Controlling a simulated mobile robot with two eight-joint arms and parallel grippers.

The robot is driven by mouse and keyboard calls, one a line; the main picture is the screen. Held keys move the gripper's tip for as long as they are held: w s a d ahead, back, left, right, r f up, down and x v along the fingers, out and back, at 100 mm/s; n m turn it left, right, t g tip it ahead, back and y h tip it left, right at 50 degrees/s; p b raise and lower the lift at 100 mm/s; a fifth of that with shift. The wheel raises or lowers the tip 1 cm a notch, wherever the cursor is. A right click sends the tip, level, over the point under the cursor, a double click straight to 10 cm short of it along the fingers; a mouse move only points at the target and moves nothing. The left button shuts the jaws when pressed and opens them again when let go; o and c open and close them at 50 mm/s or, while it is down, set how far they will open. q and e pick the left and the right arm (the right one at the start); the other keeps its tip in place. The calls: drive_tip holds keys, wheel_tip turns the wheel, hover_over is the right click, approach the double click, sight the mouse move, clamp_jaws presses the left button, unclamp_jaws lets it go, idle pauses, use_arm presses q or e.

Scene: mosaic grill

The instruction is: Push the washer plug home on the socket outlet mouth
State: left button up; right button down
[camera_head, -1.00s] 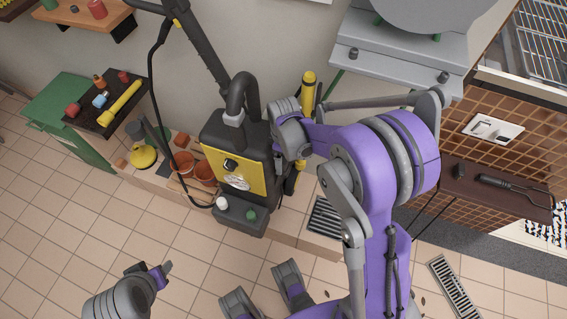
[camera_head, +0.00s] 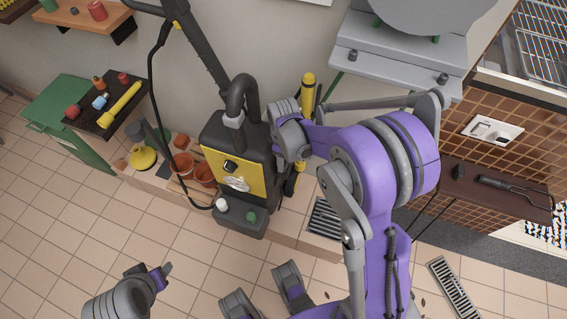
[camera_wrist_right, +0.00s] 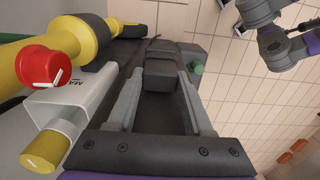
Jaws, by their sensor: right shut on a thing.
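The yellow-and-black washer (camera_head: 236,172) stands against the wall in the head view. My right arm reaches in beside it, and its gripper is mostly hidden there by the wrist. In the right wrist view my right gripper (camera_wrist_right: 160,85) is shut on a dark block, which I take as the washer plug (camera_wrist_right: 160,72).
A yellow pipe with a red knob (camera_wrist_right: 45,68) is close to the left of my right fingers, with a yellow cap (camera_wrist_right: 45,150) below. Terracotta pots (camera_head: 204,173) stand left of the washer. A grey grill stand (camera_head: 400,55) is at the upper right. The tiled floor is open at the left.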

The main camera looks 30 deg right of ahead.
drive_tip(key=shift+r+p, duration=0.35)
drive_tip(key=shift+r, duration=0.3)
idle(0.5)
drive_tip(key=shift+r+p, duration=1.45)
drive_tip(key=shift+r, duration=0.75)
drive_tip(key=shift+s, duration=0.15)
